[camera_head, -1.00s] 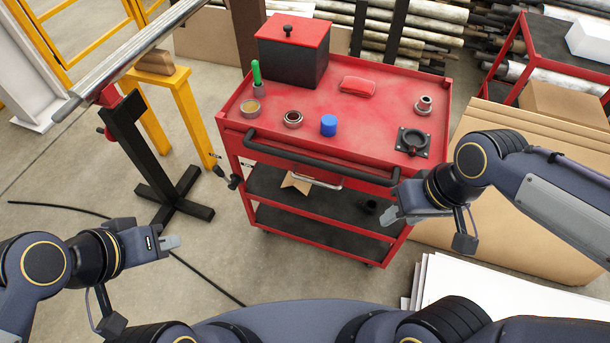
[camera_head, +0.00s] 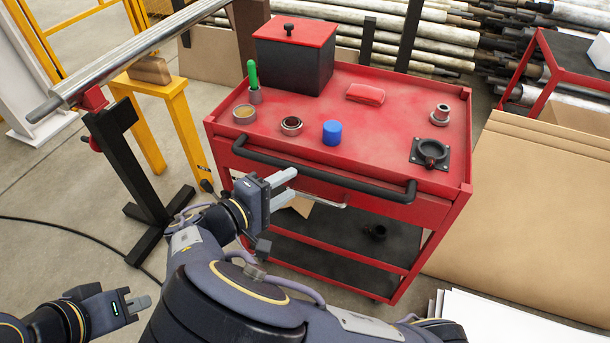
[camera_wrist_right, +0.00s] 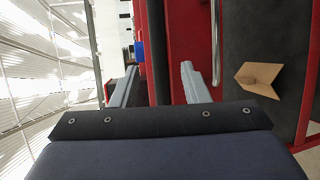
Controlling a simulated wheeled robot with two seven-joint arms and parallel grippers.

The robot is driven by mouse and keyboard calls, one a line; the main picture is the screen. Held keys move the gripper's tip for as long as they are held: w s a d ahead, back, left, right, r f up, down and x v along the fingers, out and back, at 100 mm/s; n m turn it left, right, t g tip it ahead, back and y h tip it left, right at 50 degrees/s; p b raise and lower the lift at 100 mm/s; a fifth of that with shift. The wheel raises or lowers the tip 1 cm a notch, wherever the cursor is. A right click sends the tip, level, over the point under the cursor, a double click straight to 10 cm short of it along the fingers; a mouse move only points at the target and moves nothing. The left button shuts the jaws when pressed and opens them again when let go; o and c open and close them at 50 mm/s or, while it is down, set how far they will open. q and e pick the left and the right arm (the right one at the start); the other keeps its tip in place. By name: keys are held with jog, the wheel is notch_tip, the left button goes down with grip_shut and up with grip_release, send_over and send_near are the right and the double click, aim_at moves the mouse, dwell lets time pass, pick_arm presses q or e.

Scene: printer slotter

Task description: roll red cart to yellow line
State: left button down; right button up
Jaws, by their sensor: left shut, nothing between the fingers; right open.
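The red cart (camera_head: 330,100) stands ahead with a black push handle (camera_head: 330,175) along its near side. My right gripper (camera_head: 287,186) is open at the left part of the handle, its fingers close to the bar. In the right wrist view, a black bar (camera_wrist_right: 159,60) shows between the spread fingers (camera_wrist_right: 160,88); I cannot tell whether they touch it. My left gripper (camera_head: 138,305) is shut and empty at the lower left, away from the cart. No yellow line on the floor is visible.
The cart carries a black bin with red lid (camera_head: 295,55), a blue cap (camera_head: 332,132) and several small parts. At left are a black stand (camera_head: 125,160) with metal tube and a yellow trestle (camera_head: 180,120). Cardboard (camera_head: 530,200) stands close on the right.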

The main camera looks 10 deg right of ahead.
aim_at(305, 174)
jog(key=b+x, duration=0.1)
jog(key=x, duration=0.6)
jog(key=shift+w+d, duration=0.2)
jog(key=shift+w, duration=0.05)
grip_shut()
